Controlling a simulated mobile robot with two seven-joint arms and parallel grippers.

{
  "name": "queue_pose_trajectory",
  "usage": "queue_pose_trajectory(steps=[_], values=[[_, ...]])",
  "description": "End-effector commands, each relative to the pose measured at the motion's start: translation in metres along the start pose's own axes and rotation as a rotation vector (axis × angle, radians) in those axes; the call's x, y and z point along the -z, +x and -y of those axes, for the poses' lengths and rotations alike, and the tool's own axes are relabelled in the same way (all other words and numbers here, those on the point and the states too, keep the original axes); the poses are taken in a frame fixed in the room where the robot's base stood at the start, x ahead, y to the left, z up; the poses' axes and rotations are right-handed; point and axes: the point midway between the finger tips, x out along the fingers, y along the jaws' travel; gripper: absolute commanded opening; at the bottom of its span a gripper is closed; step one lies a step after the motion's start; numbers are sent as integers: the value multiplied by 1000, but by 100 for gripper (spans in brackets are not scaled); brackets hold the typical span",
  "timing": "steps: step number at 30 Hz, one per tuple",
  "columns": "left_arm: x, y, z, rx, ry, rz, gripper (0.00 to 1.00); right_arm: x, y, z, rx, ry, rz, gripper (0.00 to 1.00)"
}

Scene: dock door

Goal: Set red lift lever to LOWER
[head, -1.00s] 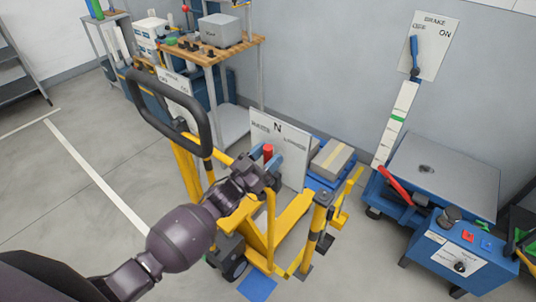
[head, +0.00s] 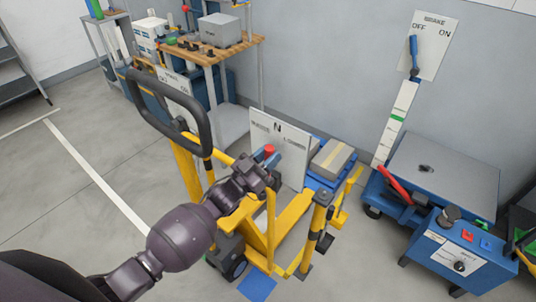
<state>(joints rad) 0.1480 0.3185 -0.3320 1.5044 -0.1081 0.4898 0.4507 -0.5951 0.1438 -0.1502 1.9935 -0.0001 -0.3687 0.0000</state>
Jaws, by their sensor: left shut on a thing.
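The red lift lever (head: 269,149) shows as a short red knob in front of a white sign plate (head: 290,136) on the yellow pallet truck (head: 190,165). The plate carries an N at the top middle and LOWER on its right side; the word on its left is too small to read surely. My left gripper (head: 266,157) is shut on the red lever, with the knob showing between its fingertips. The lower part of the lever is hidden by the gripper. The knob stands near the middle of the plate, below the N. My right gripper is not in view.
A black looped handle (head: 172,100) rises left of my gripper. A boxed load (head: 332,158) sits behind the plate. At right are a blue lift cart (head: 445,170), a BRAKE plate (head: 436,45) with a blue lever, and a blue control box (head: 460,252). Open floor lies at left.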

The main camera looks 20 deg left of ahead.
Motion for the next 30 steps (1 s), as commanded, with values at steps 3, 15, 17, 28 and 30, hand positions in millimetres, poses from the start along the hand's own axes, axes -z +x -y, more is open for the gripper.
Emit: queue_pose_trajectory(steps=[3, 15, 17, 28, 30], values=[[0, 1, -6, -22, 51, 11, 0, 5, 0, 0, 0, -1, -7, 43], [-7, 5, -35, -132, 316, 68, 0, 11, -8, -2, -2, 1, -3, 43], [-9, 5, -39, -147, 353, 76, 0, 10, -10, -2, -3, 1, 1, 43], [-19, 4, -55, -211, 508, 110, 0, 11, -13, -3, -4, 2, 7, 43], [-20, 4, -56, -216, 521, 113, 0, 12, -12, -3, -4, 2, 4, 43]])
